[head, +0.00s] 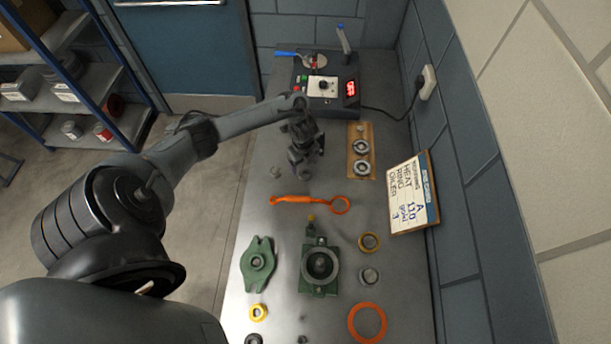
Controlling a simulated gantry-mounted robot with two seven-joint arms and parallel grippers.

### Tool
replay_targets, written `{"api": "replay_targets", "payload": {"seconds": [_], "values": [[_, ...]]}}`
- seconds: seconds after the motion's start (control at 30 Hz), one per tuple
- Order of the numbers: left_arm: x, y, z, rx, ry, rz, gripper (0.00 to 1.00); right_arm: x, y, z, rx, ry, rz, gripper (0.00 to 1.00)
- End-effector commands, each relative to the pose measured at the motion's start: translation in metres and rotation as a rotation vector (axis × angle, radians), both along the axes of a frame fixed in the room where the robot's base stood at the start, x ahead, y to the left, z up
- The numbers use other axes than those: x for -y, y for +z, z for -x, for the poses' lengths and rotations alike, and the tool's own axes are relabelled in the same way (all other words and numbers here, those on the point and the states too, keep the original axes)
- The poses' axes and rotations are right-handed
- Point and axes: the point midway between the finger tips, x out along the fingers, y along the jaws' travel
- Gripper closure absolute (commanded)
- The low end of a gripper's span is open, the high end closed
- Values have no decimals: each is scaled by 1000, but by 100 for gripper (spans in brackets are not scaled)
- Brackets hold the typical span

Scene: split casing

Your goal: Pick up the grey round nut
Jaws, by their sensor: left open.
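My left gripper (299,168) is open, points down and is above the bench between that small piece and the wooden board. I see nothing held in it. It is well behind the grey ring-shaped part. My right gripper is not in view.
An orange spanner (305,201) lies in front of my left gripper. A wooden board (352,127) with two bearings is to its right. The green housing (309,286), green cover (258,262), orange ring (367,323) and leaning sign (410,195) stand nearer. A heater box (325,108) is behind.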

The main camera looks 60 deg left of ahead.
Motion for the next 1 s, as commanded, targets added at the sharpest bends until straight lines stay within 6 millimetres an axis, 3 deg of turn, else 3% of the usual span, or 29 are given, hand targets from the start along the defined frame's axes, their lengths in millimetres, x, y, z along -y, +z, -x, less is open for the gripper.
{"api": "replay_targets", "payload": {"seconds": [0.17, 0.53, 0.87, 1.0], "values": [[1, -9, 0, -1, 1, 0, 19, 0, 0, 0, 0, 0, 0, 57], [6, -51, -3, 0, 1, 0, 19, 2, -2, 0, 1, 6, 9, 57], [5, -56, -4, 2, -1, -2, 19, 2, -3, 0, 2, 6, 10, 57], [5, -56, -4, 2, -1, -2, 38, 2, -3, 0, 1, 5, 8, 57]]}}
